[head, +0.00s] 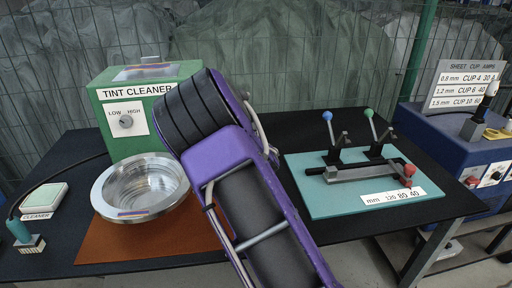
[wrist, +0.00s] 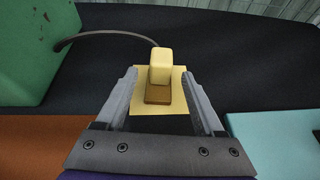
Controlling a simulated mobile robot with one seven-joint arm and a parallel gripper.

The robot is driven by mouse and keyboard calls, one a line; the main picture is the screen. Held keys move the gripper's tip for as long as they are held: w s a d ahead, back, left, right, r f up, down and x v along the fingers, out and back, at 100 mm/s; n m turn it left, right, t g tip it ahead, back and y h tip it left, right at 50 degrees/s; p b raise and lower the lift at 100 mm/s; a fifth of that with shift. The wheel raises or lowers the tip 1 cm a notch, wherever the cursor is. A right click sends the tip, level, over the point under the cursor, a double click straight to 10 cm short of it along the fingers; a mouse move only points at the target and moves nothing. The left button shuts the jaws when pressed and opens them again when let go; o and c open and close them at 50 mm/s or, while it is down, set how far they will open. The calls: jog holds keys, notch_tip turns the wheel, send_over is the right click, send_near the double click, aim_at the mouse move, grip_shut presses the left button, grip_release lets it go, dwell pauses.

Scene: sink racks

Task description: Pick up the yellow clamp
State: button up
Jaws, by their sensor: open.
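The yellow clamp (wrist: 160,68) shows in the wrist view as a yellow upright block with a brownish lower front, on a flat pale-yellow base (wrist: 174,105). It stands on the black table top. My gripper (wrist: 159,76) is open, with one grey finger to the left of the clamp and one to the right. Gaps show between the fingers and the upright block; I cannot tell whether the fingertips touch the base. In the head view my purple arm hides both the clamp and the gripper.
A green tint cleaner box (head: 125,118), a metal bowl (head: 140,188) and an orange mat (head: 110,245) lie left of my arm. A teal board (head: 310,205) with levers lies to the right. A dark cable (wrist: 100,36) runs behind the clamp. Black table (head: 285,125) is clear at the back.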

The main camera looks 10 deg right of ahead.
jog(key=shift+x, duration=1.45)
grip_shut()
